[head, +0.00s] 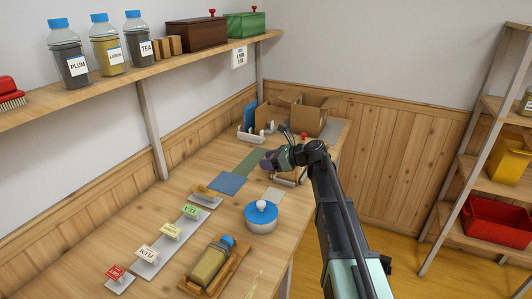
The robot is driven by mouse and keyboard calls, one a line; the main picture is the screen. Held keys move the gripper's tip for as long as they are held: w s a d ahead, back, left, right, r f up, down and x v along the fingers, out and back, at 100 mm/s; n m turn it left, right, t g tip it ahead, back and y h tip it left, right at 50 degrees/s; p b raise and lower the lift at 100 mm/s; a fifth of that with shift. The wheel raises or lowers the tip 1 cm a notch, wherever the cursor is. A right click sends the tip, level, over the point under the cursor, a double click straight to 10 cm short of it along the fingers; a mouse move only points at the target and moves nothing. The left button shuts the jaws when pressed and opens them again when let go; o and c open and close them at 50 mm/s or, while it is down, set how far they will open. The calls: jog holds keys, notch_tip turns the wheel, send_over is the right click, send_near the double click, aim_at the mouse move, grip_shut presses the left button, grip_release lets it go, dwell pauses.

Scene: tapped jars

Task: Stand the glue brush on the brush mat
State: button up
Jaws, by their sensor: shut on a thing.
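My gripper (274,160) is over the far part of the bench, small in the head view and seen partly from behind. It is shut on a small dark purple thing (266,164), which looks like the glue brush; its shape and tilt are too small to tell. None shows a readable label, so I cannot tell which is the brush mat. Whether the held thing touches any mat is not clear.
Several label cards stand on a pale strip (154,262) at left. Cardboard boxes (311,116) and a white rack (246,133) fill the far end. A shelf (120,84) hangs above the bench's left side.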

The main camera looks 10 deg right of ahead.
jog(key=shift+s+a+f, duration=0.1)
jog(key=shift+s+f, duration=0.15)
jog(key=shift+s, duration=0.25)
jog(key=shift+s+a+f, duration=0.1)
jog(key=shift+s+f, duration=0.15)
jog(key=shift+s, duration=0.2)
notch_tip(320, 180, down, 6)
jog(key=b, duration=0.6)
jog(key=shift+r, duration=0.1)
jog(key=shift+f+b, duration=0.6)
dwell(0.5)
jog(key=o, duration=1)
